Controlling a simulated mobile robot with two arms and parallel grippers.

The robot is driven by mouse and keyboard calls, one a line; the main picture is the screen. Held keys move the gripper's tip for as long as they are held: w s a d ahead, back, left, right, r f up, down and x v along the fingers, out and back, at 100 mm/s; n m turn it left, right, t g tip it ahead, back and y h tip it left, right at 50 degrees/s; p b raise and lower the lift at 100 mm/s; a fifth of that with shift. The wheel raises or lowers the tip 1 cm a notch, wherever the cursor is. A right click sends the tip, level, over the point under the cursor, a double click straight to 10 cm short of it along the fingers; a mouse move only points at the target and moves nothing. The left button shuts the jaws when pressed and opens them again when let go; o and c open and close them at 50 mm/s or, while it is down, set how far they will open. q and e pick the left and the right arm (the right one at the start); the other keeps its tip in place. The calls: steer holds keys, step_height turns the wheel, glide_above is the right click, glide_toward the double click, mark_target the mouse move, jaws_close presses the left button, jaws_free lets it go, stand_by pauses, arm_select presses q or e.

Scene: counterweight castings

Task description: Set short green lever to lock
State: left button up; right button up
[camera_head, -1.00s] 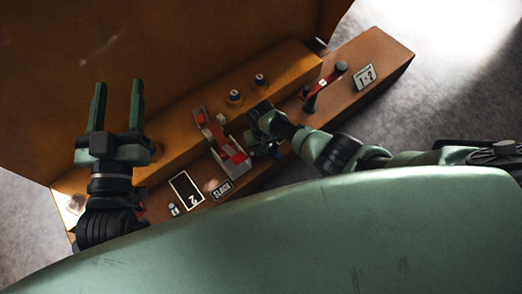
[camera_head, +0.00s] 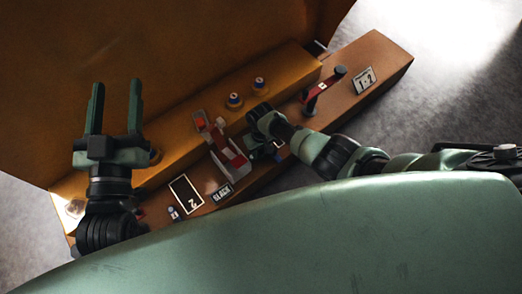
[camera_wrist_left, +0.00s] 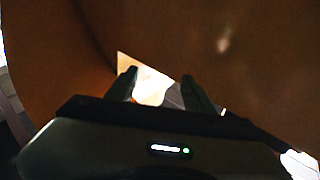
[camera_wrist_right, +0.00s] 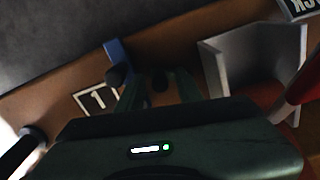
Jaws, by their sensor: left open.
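My right gripper (camera_head: 258,146) is low over the brown ledge, just right of a grey bracket with a red lever (camera_head: 236,158). In the right wrist view its two fingers (camera_wrist_right: 155,88) stand apart, with a small dark knob (camera_wrist_right: 160,79) showing between them. I cannot tell whether they touch it. No short green lever can be told apart from the green gripper parts there. My left gripper (camera_head: 115,108) is open and empty, its fingers pointing up the picture, over the left end of the casting. It also shows open in the left wrist view (camera_wrist_left: 160,88).
A red lever with a black knob (camera_head: 322,90) stands farther right, by a "1·2" plate (camera_head: 365,79). A "SLACK" plate (camera_head: 222,193) and a "2" plate (camera_head: 187,192) lie left. A "1" plate (camera_wrist_right: 97,99) and blue piece (camera_wrist_right: 116,52) are near my right fingers.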

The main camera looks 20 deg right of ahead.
mark_target(261, 151)
stand_by(0.3)
steer(key=shift+r, duration=0.15)
step_height(261, 151, up, 4)
steer(key=p, duration=0.2)
steer(key=shift+f+p, duration=0.2)
steer(key=shift+p, duration=0.2)
step_height(261, 151, up, 4)
steer(key=shift+f+p, duration=0.2)
steer(key=shift+p, duration=0.95)
arm_select(q)
steer(key=s+a+f+g+y, duration=0.2)
steer(key=s+f+g, duration=0.4)
steer(key=f, duration=0.3)
steer(key=s+a+f+g+y, duration=0.2)
steer(key=s+a+f+g, duration=0.2)
steer(key=f, duration=0.6)
steer(key=shift+s+f+n+g, duration=0.3)
steer(key=shift+s+g, duration=0.65)
steer(key=shift+g, duration=0.75)
arm_select(e)
steer(key=shift+r, duration=0.15)
